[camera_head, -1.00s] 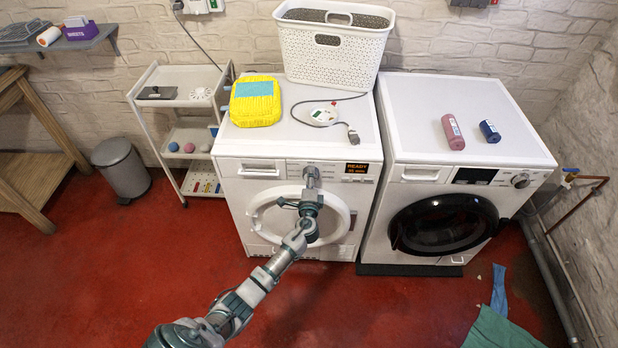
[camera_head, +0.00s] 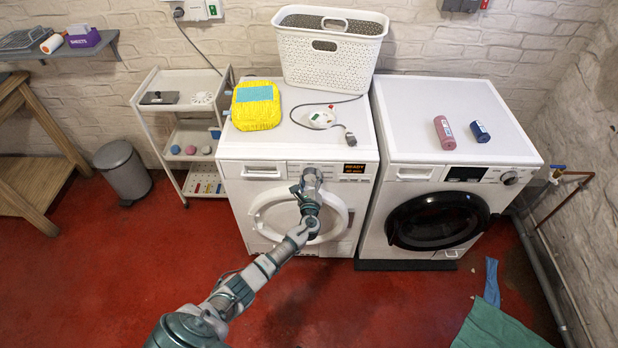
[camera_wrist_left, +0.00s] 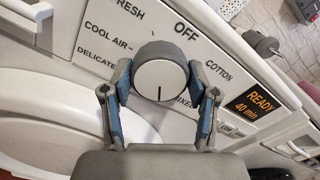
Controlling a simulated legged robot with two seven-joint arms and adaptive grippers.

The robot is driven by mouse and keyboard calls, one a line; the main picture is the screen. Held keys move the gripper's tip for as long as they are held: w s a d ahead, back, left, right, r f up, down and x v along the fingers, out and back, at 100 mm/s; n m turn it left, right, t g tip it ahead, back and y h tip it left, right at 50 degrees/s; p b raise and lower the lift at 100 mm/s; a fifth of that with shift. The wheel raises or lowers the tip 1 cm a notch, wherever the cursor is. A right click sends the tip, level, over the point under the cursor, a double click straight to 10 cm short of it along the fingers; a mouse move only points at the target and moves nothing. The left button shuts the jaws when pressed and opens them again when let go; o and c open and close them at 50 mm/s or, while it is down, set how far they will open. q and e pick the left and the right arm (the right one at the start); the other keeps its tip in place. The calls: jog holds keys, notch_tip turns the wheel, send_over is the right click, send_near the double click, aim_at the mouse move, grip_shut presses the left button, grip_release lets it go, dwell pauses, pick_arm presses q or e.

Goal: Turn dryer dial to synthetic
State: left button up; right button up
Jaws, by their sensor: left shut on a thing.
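The dryer (camera_head: 233,205) is the left white machine in the head view. My left arm reaches to its front panel, with the left gripper (camera_head: 311,180) at the dial, which is hidden there. In the left wrist view, the round dial (camera_wrist_left: 160,75) has a white face and grey rim. My left gripper (camera_wrist_left: 160,88) is shut on it, one finger on each side. The dial's black mark points to the bottom of the picture. OFF, COTTON, DELICATE and COOL AIR are readable; a label ending in IXED is partly covered. No synthetic label is visible. My right gripper is out of view.
The dryer display (camera_head: 354,168) reads READY, 40 min. A second machine (camera_head: 412,150) stands close on the right. A yellow pack (camera_head: 255,110), a white basket (camera_head: 330,58) and a corded device (camera_head: 321,119) sit on the dryer. Red floor in front is mostly clear.

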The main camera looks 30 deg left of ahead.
pick_arm(q)
jog(key=m+p, duration=0.1)
jog(key=m, duration=0.1)
jog(key=m+p, duration=0.1)
jog(key=m, duration=0.2)
jog(key=shift+d+f, duration=0.1)
jog(key=shift+f, duration=0.1)
jog(key=shift+f+m+p, duration=0.1)
jog(key=shift+m+p, duration=0.25)
jog(key=shift+m, duration=0.35)
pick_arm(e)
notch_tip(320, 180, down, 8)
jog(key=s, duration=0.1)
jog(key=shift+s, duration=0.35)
pick_arm(q)
jog(key=shift+s+f, duration=0.1)
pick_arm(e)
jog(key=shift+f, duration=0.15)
pick_arm(q)
jog(key=o, duration=0.9)
jog(key=shift+o, duration=1.4)
jog(key=shift+w, duration=0.2)
jog(key=shift+s, duration=0.15)
jog(key=v, duration=1.1)
jog(key=shift+s, duration=0.35)
